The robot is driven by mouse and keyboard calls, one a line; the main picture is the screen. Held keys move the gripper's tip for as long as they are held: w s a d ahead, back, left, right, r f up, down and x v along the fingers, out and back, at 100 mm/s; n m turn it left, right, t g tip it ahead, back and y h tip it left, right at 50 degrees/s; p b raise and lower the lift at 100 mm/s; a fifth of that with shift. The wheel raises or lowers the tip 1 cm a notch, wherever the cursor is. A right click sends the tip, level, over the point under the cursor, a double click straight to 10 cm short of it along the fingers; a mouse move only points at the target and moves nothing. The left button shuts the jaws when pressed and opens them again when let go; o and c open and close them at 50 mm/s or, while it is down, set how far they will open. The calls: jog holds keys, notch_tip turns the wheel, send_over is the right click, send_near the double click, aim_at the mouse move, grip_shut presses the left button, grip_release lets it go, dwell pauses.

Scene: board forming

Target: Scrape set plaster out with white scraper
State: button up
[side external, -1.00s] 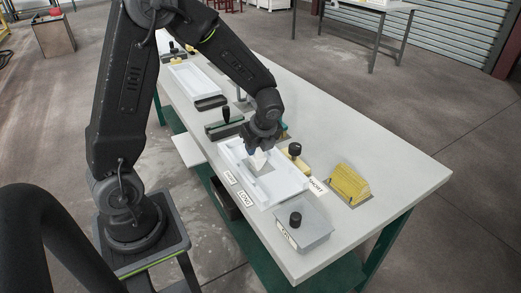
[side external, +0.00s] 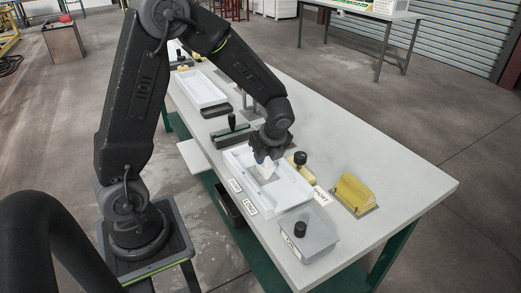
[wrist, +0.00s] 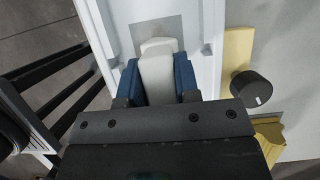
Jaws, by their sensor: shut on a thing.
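My gripper (side external: 265,160) is shut on the white scraper (side external: 267,171), which points down into the white tray (side external: 293,199) nearest the arm. In the wrist view the scraper (wrist: 158,65) sits between the two blue fingertips of my gripper (wrist: 158,80). A flat grey patch (wrist: 170,27), perhaps the plaster, lies on the tray floor beyond the scraper's end. It also shows in the side view (side external: 268,178). I cannot tell whether the scraper's edge touches it.
A grey lidded box (side external: 305,236) with a black knob stands at the table's near end. A yellow stack (side external: 353,194) is at the right. A yellow block with a black knob (wrist: 251,88) lies beside the tray. Another white tray (side external: 199,89) is farther back.

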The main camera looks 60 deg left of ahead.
aim_at(270, 168)
jog(key=shift+d, duration=2)
jog(key=shift+a, duration=4.35)
notch_tip(270, 168, up, 8)
jog(key=shift+d+r, duration=0.15)
